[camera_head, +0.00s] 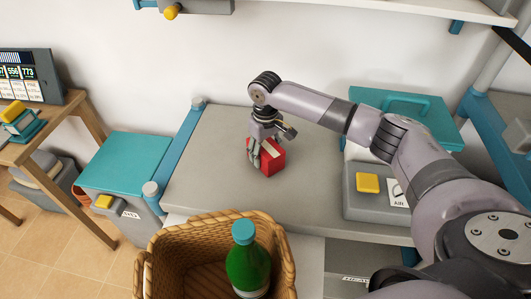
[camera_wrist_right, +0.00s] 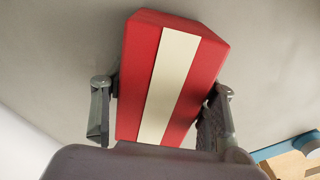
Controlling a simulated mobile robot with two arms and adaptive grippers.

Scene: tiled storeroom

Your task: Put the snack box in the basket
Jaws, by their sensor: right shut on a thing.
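The snack box (camera_head: 271,158) is a small red box with a cream stripe, at the middle of the grey shelf top in the head view. It fills the middle of the right wrist view (camera_wrist_right: 193,85). My right gripper (camera_head: 257,152) is shut on the snack box, with one finger at each side of it (camera_wrist_right: 160,110). I cannot tell whether the box touches the shelf top. The wicker basket (camera_head: 168,240) stands in front, low in the head view, with a green bottle (camera_head: 247,266) inside. My left gripper is not in view.
A teal-lidded bin (camera_head: 130,165) stands to the left. A wooden table (camera_head: 90,118) is further left. Shelf top around the box is clear.

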